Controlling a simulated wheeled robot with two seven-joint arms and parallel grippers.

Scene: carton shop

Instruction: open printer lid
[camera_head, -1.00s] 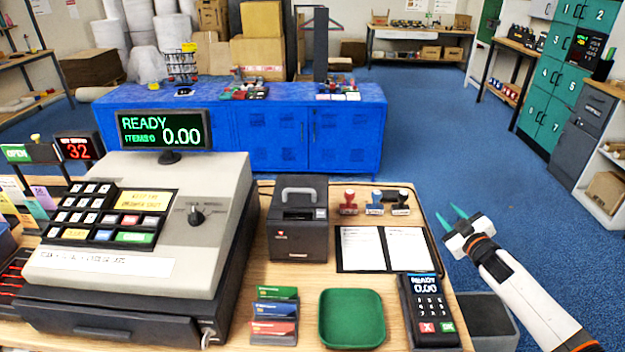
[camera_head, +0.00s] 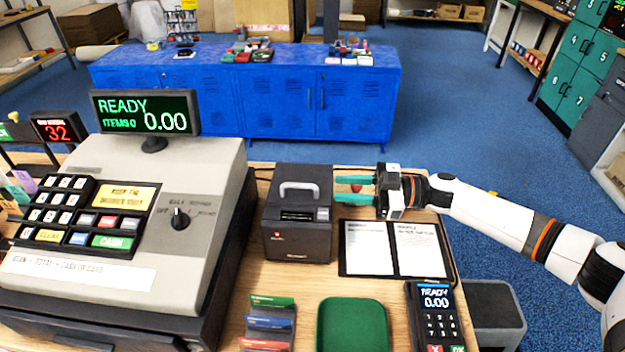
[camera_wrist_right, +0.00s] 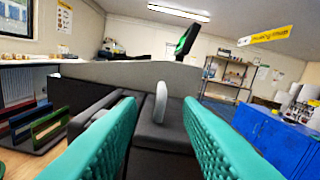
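The printer (camera_head: 297,220) is a dark box on the wooden counter, right of the cash register. Its lid (camera_head: 300,183) looks closed and carries a light grey looped handle (camera_head: 298,186). My right gripper (camera_head: 355,188) is just right of the printer at about lid height, with its teal fingers pointing left at it. In the right wrist view the fingers are apart, and the grey handle (camera_wrist_right: 161,102) shows edge-on between them, farther ahead. Nothing is held. My left gripper does not show.
The cash register (camera_head: 150,200) fills the counter left of the printer. An open booklet (camera_head: 393,248), a card terminal (camera_head: 437,315), a green tray (camera_head: 352,325) and a card rack (camera_head: 268,322) lie in front and right. Stamps behind my right gripper are mostly hidden.

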